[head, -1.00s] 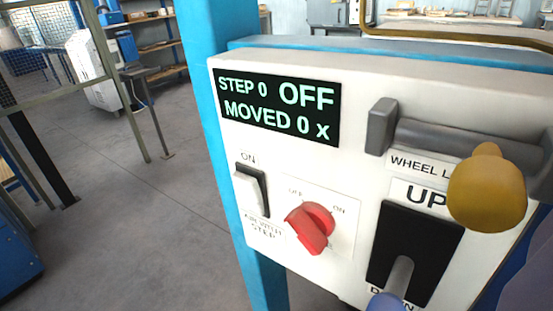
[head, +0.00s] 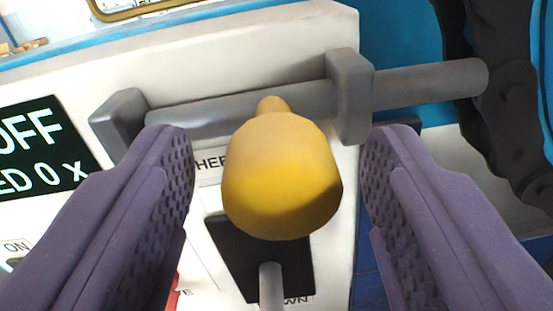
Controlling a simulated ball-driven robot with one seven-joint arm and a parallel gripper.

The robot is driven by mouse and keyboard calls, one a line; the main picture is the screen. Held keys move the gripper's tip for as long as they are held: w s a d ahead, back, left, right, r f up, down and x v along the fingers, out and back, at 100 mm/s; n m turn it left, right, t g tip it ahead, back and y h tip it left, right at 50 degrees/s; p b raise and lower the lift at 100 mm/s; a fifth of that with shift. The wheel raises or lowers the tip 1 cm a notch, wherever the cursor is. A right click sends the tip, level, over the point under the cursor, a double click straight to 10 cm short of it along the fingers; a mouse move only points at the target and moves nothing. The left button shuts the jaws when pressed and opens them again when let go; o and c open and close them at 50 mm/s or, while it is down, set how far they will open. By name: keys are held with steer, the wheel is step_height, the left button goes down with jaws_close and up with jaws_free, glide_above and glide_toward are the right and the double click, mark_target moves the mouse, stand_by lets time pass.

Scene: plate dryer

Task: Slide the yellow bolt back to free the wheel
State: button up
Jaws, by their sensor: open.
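The yellow bolt knob (head: 282,180) is in the middle of the view, joined by a short neck to the grey bolt rod (head: 225,112). The rod runs through two grey brackets, a left one (head: 120,125) and a right one (head: 350,95), and sticks out past the panel's right edge. Its far end (head: 470,75) reaches the dark wheel (head: 510,120); whether it sits in a hole cannot be told. My gripper (head: 278,150) is open, one purple finger on each side of the knob, with visible gaps to it. The knob hides part of the wheel label.
The white control panel (head: 265,45) carries a dark display (head: 35,150) at the left, reading OFF. A grey lever (head: 270,285) on a black plate stands just below the knob. A blue surface (head: 405,35) lies behind the rod at the right.

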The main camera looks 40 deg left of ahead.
jaws_close()
steer(key=s+a, duration=0.1)
steer(key=s+a+b, duration=0.1)
steer(key=a, duration=0.1)
steer(key=shift+s+a, duration=0.2)
steer(key=shift+a, duration=0.1)
steer(key=shift+c, duration=1.7)
jaws_free()
steer(key=o, duration=0.3)
steer(key=shift+s+a, duration=0.1)
steer(key=shift+o, duration=0.2)
steer(key=v, duration=0.8)
steer(key=shift+p, duration=0.3)
